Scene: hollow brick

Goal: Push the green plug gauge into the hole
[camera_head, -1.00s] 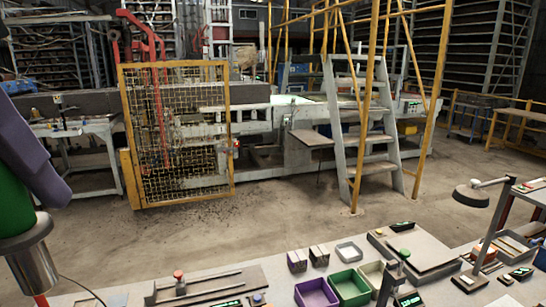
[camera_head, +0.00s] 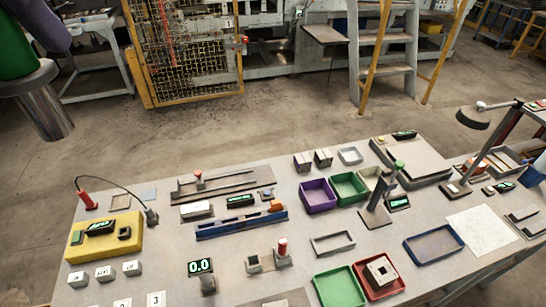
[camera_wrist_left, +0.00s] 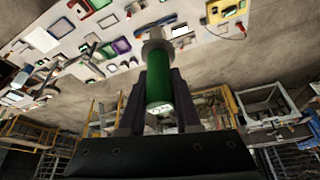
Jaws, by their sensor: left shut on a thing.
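The green plug gauge (camera_head: 17,45) is at the top left of the head view, partly cut off by the edge. It has a green handle, a wide grey collar and a steel plug end pointing down. My left gripper (camera_wrist_left: 160,90), with dark purple fingers, is shut on its green handle, which also shows in the left wrist view (camera_wrist_left: 158,85). The gauge is in the air, apart from the table. A pale hollow block (camera_head: 381,271) with a dark square hole sits in the red tray (camera_head: 378,297) near the table's front. My right gripper is not in view.
The table (camera_head: 215,245) carries a yellow unit (camera_head: 100,240), a blue rail (camera_head: 240,226), purple (camera_head: 318,196) and green (camera_head: 348,187) trays, a tall post stand (camera_head: 378,205) and a lamp (camera_head: 475,118). Open floor lies behind the table.

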